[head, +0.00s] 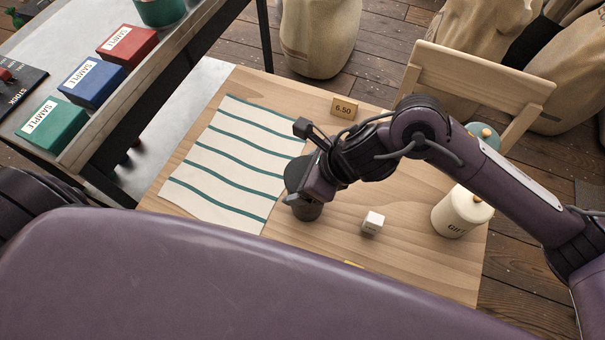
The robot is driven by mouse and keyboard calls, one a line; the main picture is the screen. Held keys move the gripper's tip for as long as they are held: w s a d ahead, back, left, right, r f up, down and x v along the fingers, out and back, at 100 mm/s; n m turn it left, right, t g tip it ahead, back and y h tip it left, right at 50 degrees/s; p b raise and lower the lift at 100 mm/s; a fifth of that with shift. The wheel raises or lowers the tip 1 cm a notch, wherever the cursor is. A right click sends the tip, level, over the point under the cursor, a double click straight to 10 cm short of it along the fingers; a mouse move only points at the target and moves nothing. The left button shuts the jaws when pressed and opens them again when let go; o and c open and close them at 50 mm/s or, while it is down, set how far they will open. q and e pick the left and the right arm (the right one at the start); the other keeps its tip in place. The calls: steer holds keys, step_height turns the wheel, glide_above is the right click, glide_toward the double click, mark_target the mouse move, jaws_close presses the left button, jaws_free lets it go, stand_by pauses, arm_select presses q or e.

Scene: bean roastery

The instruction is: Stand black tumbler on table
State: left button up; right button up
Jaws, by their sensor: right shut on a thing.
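The black tumbler (306,211) is at the middle of the wooden table (405,273), near the right edge of the striped cloth. It looks upright, and its upper part is partly hidden by my right gripper (299,192). My right gripper is shut on the tumbler. Whether the tumbler's base touches the table cannot be told from this view. My left gripper is not in view.
A small white cube (372,223) and a cream canister (456,213) stand right of the tumbler. A striped cloth (230,170) lies left. A price card (344,108) stands behind, near a wooden chair (484,72). A shelf with sample boxes (92,82) is at left.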

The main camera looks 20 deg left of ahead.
steer(key=o, duration=1.5)
steer(key=shift+f, duration=0.15)
steer(key=shift+c, duration=0.2)
steer(key=b+v, duration=0.1)
steer(key=v, duration=1.1)
